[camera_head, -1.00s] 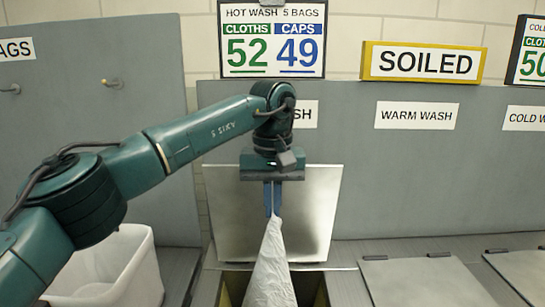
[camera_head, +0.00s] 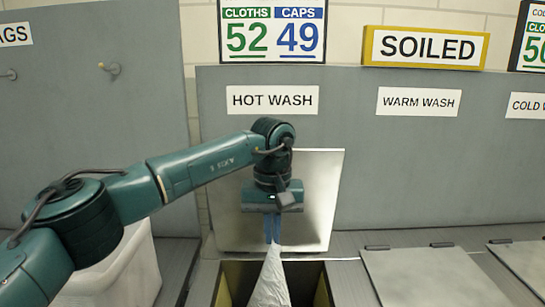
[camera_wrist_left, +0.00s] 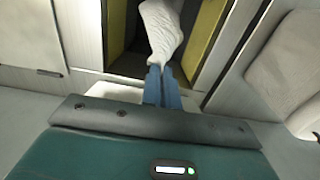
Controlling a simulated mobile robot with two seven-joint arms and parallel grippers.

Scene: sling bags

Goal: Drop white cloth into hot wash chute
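My left gripper (camera_head: 272,228) points down in front of the raised hot wash lid (camera_head: 315,200), with its blue fingers close together on the top of a white cloth (camera_head: 270,280). The cloth hangs from the fingertips over the open hot wash chute (camera_head: 232,275), its lower part cut off by the head view's bottom edge. In the left wrist view the fingers (camera_wrist_left: 162,75) hold the cloth (camera_wrist_left: 162,25) over the dark opening between yellow side walls (camera_wrist_left: 207,35). My right gripper is in neither view.
A white bin (camera_head: 125,275) stands left of the chute, beneath my left arm. The warm wash lid (camera_head: 430,278) and another lid at right (camera_head: 525,268) lie shut. A grey panel (camera_head: 400,160) rises behind, with a yellow-framed SOILED sign (camera_head: 425,47) above it.

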